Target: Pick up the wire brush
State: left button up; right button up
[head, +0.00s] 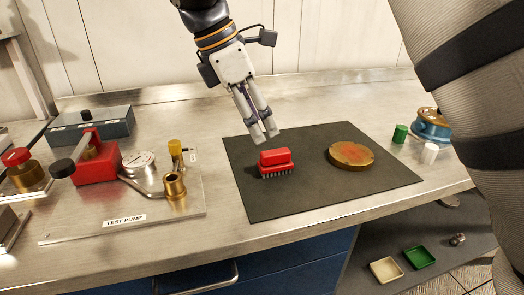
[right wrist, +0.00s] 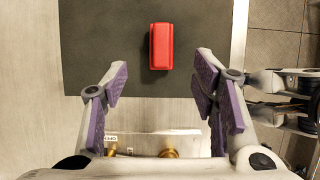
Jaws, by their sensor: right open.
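The wire brush (head: 275,159) has a red block handle and dark bristles. It stands bristles down on the left part of a dark mat (head: 300,200). In the right wrist view the red top of the brush (right wrist: 161,46) lies ahead of the fingers, roughly centred between them. My right gripper (head: 265,137) is open and empty, pointing down above the mat, just behind and above the brush. Its spread fingers with purple pads show in the right wrist view (right wrist: 161,78). I see no contact with the brush. My left gripper is not recognisable in either view.
A round brown disc (head: 351,155) lies on the mat to the right. A test pump plate (head: 122,221) with brass fittings and a red block stands left. Green (head: 400,133) and white (head: 430,153) cylinders and a blue device (head: 432,127) stand right. Bare mat surrounds the brush.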

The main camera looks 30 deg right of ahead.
aim_at(273, 152)
jog(key=f, duration=0.1)
jog(key=s+d, duration=0.1)
jog(key=f, duration=0.1)
jog(key=shift+s+d+f, duration=0.25)
jog(key=shift+s+f, duration=0.1)
jog(key=shift+s, duration=0.05)
jog(key=x, duration=0.4)
jog(key=w+x, duration=0.1)
jog(key=x, duration=0.1)
jog(key=shift+w+f, duration=0.1)
jog(key=shift+f, duration=0.2)
grip_shut()
